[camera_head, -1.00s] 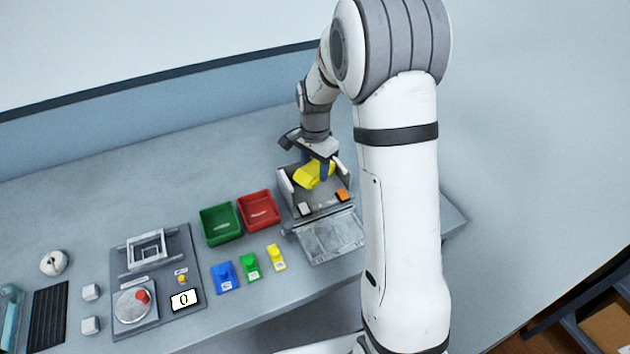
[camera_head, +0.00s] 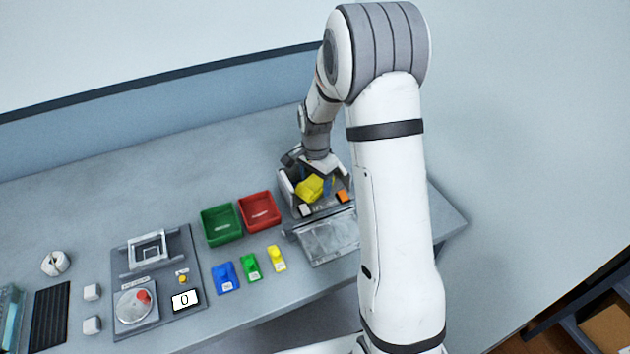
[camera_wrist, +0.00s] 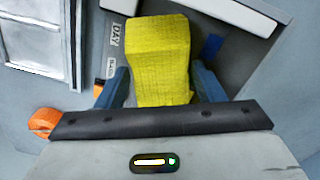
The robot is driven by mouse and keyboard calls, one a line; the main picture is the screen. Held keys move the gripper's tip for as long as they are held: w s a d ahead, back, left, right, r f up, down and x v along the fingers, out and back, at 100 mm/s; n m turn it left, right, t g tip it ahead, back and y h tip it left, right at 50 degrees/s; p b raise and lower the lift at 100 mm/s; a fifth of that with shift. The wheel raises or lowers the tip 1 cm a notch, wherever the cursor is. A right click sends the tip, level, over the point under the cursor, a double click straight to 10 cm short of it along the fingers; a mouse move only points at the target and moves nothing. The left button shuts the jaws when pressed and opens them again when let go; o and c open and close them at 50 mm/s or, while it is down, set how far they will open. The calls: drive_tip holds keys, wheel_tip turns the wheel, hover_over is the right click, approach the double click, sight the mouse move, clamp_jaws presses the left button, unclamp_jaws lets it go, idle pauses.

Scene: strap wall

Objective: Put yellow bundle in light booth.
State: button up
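The yellow bundle (camera_head: 309,188) is a woven block, seen large in the wrist view (camera_wrist: 158,55). My gripper (camera_head: 318,184) is shut on it, with one blue finger on each side of it in the wrist view (camera_wrist: 162,85). The light booth (camera_head: 284,187) is a grey open-topped box at the back right of the bench, with a clear panel (camera_head: 328,240) folded down at its front. The bundle is within the booth's outline, low between its walls. I cannot tell whether it touches the floor. My wrist hides part of the booth's back.
Green (camera_head: 221,224) and red (camera_head: 259,211) trays stand just left of the booth. Blue (camera_head: 224,277), green (camera_head: 250,266) and yellow (camera_head: 277,258) labelled pieces lie in front. A white block (camera_head: 305,210) and an orange part (camera_head: 342,196) are at the booth's front.

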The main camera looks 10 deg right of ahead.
sight(316, 181)
drive_tip(key=shift+o, duration=0.4)
wheel_tip(316, 181, up, 12)
drive_tip(key=s+r+n+t, duration=0.1)
drive_tip(key=s+r+n, duration=0.1)
drive_tip(key=s, duration=0.6)
drive_tip(key=s+r+n+t, duration=0.1)
drive_tip(key=s+r+n, duration=0.1)
drive_tip(key=s+n, duration=0.3)
drive_tip(key=s+r+n+t, duration=0.1)
drive_tip(key=s+n, duration=0.3)
drive_tip(key=s, duration=0.9)
drive_tip(key=shift+r+b, duration=0.3)
drive_tip(key=shift+r, duration=0.6)
drive_tip(key=shift+w+a, duration=0.1)
drive_tip(key=shift+c, duration=0.4)
